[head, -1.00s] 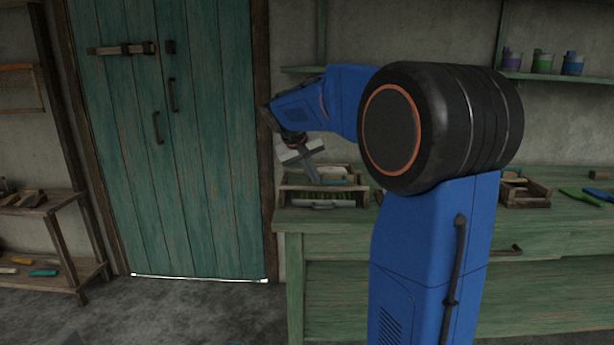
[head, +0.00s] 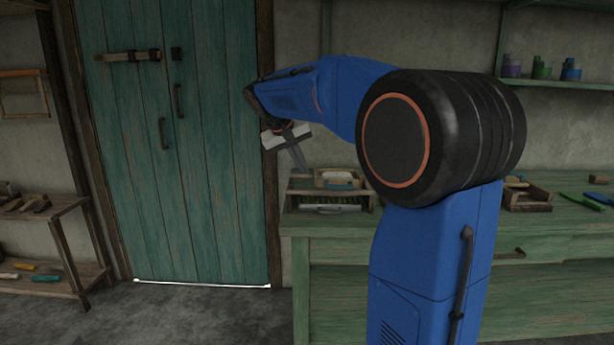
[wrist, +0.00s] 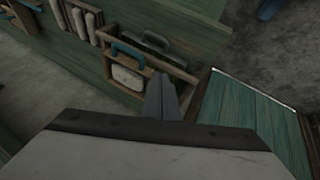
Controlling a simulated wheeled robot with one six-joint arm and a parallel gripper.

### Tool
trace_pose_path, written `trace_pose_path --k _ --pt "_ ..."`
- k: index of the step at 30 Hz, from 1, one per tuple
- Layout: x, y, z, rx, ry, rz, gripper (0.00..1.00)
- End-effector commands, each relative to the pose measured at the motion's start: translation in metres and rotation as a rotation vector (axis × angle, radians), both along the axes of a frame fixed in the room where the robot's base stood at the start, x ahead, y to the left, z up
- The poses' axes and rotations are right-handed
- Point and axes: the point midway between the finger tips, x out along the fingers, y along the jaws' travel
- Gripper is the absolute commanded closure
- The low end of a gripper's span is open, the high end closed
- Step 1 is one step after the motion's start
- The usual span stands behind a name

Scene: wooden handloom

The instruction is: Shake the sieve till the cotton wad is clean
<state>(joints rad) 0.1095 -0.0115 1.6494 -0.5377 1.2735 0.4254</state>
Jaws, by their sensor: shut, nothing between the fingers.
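I cannot make out a sieve or a cotton wad in either view. My gripper (head: 303,168) is shut and empty. In the head view it points down just above the left end of the green workbench, close to a wooden tray (head: 292,203). In the wrist view the shut fingers (wrist: 161,85) reach toward the same tray (wrist: 183,72). The tray holds a pale, block-like piece with a blue handle (wrist: 127,74) and a dark-handled tool (wrist: 152,52). I cannot tell whether the fingers touch the tray.
A green workbench (head: 420,225) runs to the right, with another wooden tray (head: 528,197) on it. A teal door (head: 170,200) is shut at left, beside a low wooden shelf (head: 75,205). Small pots (head: 541,68) stand on a wall shelf. Grey floor lies clear before the door.

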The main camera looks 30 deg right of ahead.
Motion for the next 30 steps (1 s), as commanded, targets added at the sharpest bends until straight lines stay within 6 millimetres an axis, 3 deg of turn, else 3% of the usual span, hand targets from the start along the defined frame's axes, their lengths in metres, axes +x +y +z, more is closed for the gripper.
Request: trace_pose_path --k 8,12,14,30 --pt "-0.006 0.018 0.029 0.000 -0.001 0.001 1.00" --pt "-0.008 0.016 0.034 0.017 -0.015 -0.037 0.71" --pt "-0.010 0.010 0.037 0.044 -0.040 -0.100 0.71" --pt "-0.045 -0.088 0.094 0.520 -0.444 -1.312 0.71"
